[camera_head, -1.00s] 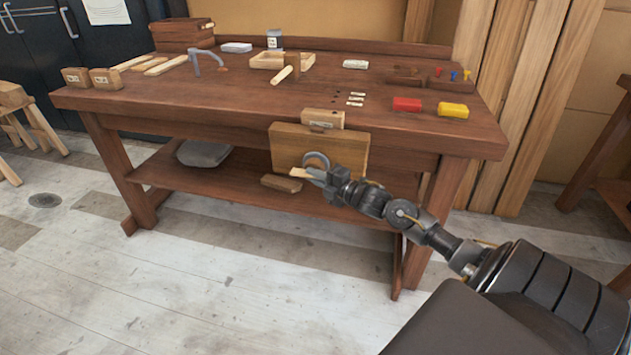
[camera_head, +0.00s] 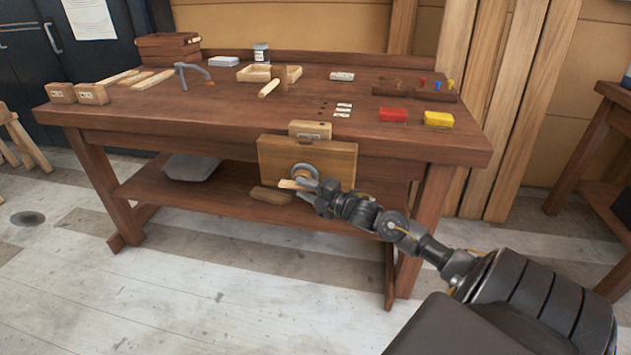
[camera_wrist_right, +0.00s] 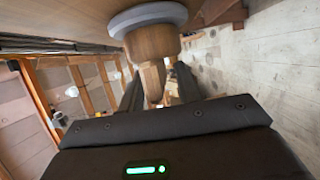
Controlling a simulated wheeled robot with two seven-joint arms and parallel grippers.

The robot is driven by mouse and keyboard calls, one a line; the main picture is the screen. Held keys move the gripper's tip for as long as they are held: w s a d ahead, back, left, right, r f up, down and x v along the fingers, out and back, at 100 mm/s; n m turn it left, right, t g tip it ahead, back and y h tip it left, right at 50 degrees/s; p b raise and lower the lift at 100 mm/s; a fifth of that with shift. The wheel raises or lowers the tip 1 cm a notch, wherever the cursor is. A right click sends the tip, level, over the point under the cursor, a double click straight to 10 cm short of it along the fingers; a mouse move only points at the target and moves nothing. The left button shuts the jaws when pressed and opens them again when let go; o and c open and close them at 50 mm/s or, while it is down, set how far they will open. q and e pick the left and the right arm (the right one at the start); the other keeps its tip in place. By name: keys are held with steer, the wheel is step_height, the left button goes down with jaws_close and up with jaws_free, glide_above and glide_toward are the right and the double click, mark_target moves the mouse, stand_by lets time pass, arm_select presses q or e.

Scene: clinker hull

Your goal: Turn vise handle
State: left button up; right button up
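The vise is a wooden jaw block (camera_head: 335,160) on the front of the workbench (camera_head: 225,117). Its round grey hub (camera_head: 303,169) and pale wooden handle (camera_head: 290,184) are low on the jaw's face. My right gripper (camera_head: 311,186) is at the handle, just below the hub. In the right wrist view the handle (camera_wrist_right: 152,82) lies between the two fingers of the gripper (camera_wrist_right: 158,85), below the grey hub (camera_wrist_right: 147,17). A narrow gap shows beside the handle, so the fingers look open around it. My left gripper is out of view.
A wooden block (camera_head: 271,195) lies on the lower shelf beneath the vise, beside a grey tray (camera_head: 192,167). Red (camera_head: 393,115) and yellow (camera_head: 438,119) blocks and several tools lie on the benchtop. The floor in front is clear.

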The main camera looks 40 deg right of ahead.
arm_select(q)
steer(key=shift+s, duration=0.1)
arm_select(e)
steer(key=v, duration=1)
steer(key=shift+s, duration=0.2)
